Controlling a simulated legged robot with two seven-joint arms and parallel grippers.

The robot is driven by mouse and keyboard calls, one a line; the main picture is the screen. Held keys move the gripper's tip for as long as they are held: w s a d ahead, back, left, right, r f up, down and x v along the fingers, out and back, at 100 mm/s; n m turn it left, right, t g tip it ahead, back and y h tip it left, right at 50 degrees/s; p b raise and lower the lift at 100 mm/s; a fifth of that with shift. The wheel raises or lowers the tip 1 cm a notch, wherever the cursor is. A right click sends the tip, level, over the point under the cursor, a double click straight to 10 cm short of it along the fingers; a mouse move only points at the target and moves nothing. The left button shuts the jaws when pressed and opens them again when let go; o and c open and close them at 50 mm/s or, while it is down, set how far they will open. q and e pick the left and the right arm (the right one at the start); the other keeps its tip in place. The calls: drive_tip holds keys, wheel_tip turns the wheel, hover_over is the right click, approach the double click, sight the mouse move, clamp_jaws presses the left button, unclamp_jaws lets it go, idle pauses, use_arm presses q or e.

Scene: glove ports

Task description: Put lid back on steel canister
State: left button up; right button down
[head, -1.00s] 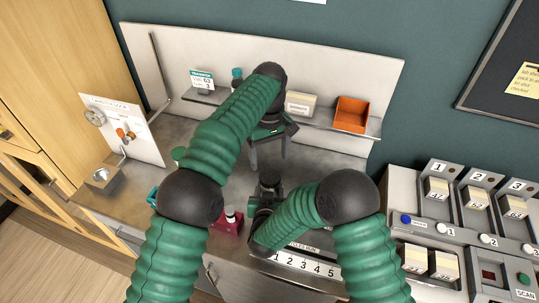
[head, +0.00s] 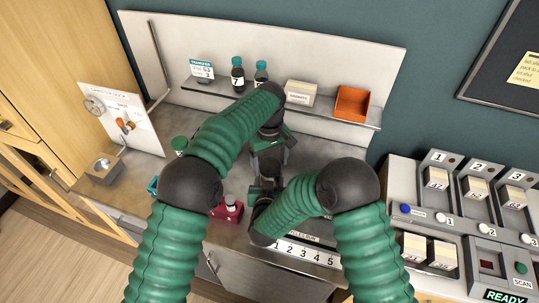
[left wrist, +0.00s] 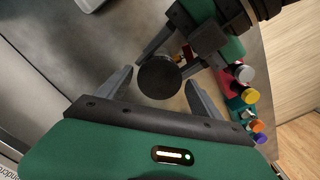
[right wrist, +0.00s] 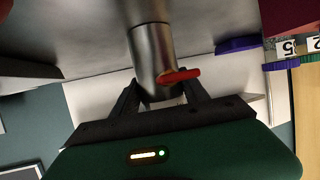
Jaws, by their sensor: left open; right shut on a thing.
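The steel canister (right wrist: 155,60) is a bright metal cylinder in the right wrist view, with a red piece (right wrist: 180,76) on its side. My right gripper (right wrist: 160,95) is shut on it. In the left wrist view a dark round top (left wrist: 158,77) lies between the spread fingers of my left gripper (left wrist: 157,90), apart from both. I cannot tell whether this top is the lid or the open mouth. My right gripper's fingers also show there (left wrist: 175,50). In the head view my left gripper (head: 267,165) is above my right gripper (head: 264,192); the canister is mostly hidden by the arms.
A shelf behind holds dark bottles (head: 237,76), a white box (head: 301,93) and an orange bin (head: 352,104). A red block (head: 228,210) stands left of my right gripper. A panel with a dial (head: 122,122) stands left. Numbered bays (head: 475,187) stand right.

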use_arm(q)
drive_tip(key=shift+f, duration=0.1)
drive_tip(key=c, duration=1.4)
drive_tip(key=m, duration=0.5)
drive_tip(key=shift+c, duration=0.2)
use_arm(e)
drive_tip(key=shift+d, duration=0.1)
use_arm(q)
drive_tip(key=m, duration=0.6)
drive_tip(key=o, duration=1.6)
wheel_tip(320, 180, up, 12)
drive_tip(key=shift+w+f, duration=0.1)
drive_tip(key=shift+w, duration=0.05)
